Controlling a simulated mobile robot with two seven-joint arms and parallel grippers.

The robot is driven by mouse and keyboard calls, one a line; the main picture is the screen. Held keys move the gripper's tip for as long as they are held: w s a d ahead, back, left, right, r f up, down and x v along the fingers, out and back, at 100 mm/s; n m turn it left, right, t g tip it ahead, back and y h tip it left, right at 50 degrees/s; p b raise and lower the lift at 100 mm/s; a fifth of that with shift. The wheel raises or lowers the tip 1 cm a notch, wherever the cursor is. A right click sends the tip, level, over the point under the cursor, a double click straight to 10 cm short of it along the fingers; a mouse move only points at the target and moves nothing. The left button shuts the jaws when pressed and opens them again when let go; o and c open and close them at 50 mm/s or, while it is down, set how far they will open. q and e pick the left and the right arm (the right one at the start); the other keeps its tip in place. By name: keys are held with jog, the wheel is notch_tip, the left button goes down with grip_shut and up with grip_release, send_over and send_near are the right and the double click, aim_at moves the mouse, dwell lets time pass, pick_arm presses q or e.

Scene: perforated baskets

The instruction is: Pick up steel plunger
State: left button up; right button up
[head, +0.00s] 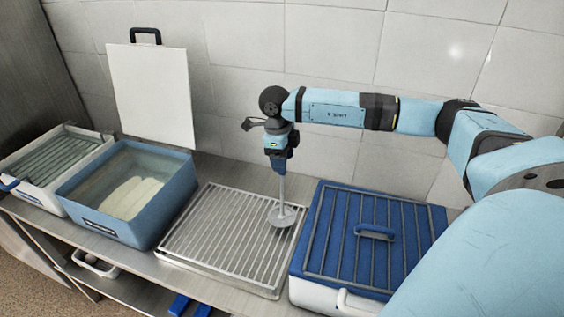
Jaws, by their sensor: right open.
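The steel plunger (282,213) stands close to upright on the slatted metal rack (222,246). It has a thin rod and a round, flat disc at its lower end. My right gripper (280,166) points down over the top of the rod and is open. The gripper covers the rod's upper end, and I cannot tell whether the fingers touch it. My left gripper is not in view.
A blue tub (158,216) with liquid and pale pieces stands left of the rack, with a white lid (152,95) upright behind it. A blue barred lid (345,262) with a handle covers a white container at the right. The tiled wall (240,60) is close behind.

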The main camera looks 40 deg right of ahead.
jog(key=c, duration=1)
